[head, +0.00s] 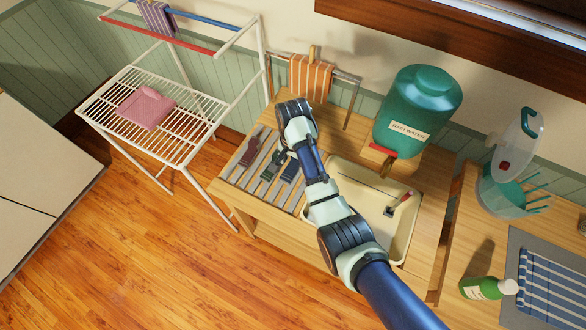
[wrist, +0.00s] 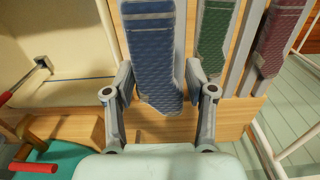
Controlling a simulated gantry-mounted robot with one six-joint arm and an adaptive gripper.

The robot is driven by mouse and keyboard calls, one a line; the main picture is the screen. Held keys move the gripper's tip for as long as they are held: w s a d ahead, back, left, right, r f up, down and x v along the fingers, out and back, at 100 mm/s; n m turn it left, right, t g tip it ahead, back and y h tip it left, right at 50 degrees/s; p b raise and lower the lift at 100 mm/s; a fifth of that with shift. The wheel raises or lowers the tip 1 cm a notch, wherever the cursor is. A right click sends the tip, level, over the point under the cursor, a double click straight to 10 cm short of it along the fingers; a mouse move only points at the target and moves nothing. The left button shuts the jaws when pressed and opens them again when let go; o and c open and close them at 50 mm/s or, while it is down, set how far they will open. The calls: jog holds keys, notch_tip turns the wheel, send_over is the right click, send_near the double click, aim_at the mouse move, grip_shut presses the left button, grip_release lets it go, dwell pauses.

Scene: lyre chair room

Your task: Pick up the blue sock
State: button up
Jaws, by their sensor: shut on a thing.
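The blue sock (wrist: 155,50) lies lengthwise along a pale slat of the rack in the wrist view, its near end hanging over the wooden edge. My gripper (wrist: 160,78) has one finger on each side of the sock and is shut on it near that end. In the head view the blue sock (head: 290,171) lies at the right of the slatted rack (head: 229,176), below my wrist, and my arm hides the fingers. A green sock (head: 270,163) and a maroon sock (head: 251,151) lie on the slats to its left.
A cream basin (head: 400,225) is right of the rack, with a green rain water tank (head: 425,95) behind it and its red tap (wrist: 33,167) close by. An orange striped cloth (head: 310,78) hangs behind. A white drying rack (head: 190,135) stands left.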

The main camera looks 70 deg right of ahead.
aim_at(292, 163)
notch_tip(292, 163, up, 12)
jog(key=p, duration=0.5)
jog(key=shift+f+p, duration=0.15)
jog(key=shift+p, duration=0.25)
